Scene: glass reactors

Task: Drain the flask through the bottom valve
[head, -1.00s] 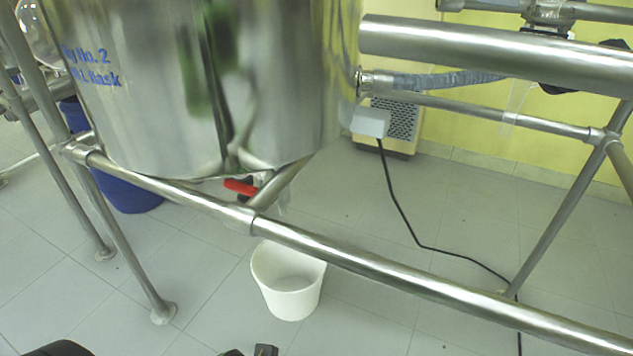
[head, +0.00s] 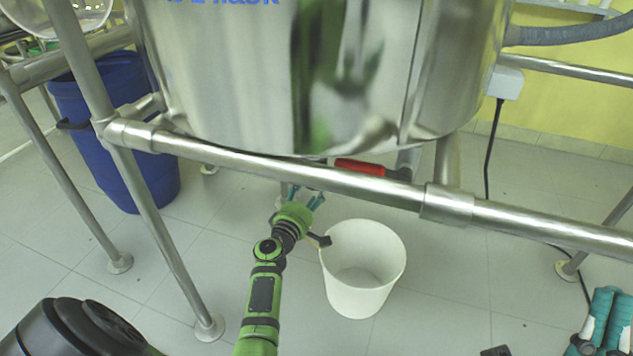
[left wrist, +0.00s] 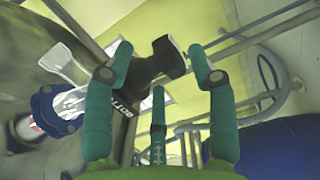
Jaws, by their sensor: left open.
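The flask is a large shiny steel-jacketed vessel (head: 250,90) at the top of the head view, with blue lettering partly cut off. A red valve handle (head: 360,167) shows under its bottom, just behind the steel rail. My left gripper (head: 304,197) is below the rail, left of and lower than the red handle, open and empty. In the left wrist view its teal fingers (left wrist: 162,75) are spread, with a dark lettered valve part (left wrist: 125,88) behind them and a blue flange (left wrist: 60,108) to the left. My right gripper (head: 600,315) is partly cut off at the lower right; its opening is unclear.
A white bucket (head: 350,300) stands on the tiled floor, right of my left gripper. A blue barrel (head: 150,165) stands at the left. The steel rail (head: 270,174) and frame legs (head: 165,240) bound the space under the vessel.

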